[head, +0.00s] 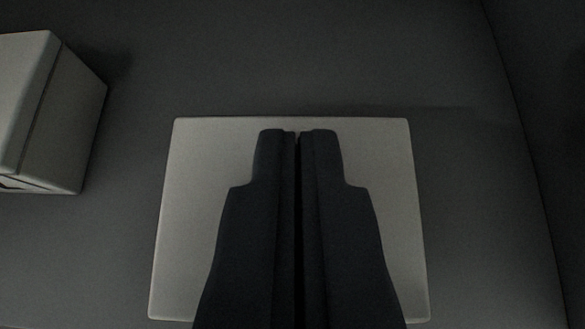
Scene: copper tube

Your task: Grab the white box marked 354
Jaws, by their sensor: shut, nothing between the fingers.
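A pale box (190,215) lies in the middle of the head view, its flat plain face toward the camera. I see no number on that face, so I cannot tell whether it is the one marked 354. My gripper (298,133) is shut and empty. Its dark fingers lie over the middle of this face in the picture and hide part of it. I cannot tell whether they touch it. A second pale box (75,120) is cut off by the left edge. It has a dark seam and a small dark mark near its bottom left; no number is readable.
Both boxes are on a dark grey surface (300,60). This surface is bare between the boxes and above the middle one. A darker wall or edge (545,120) curves down the right side. The light is dim.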

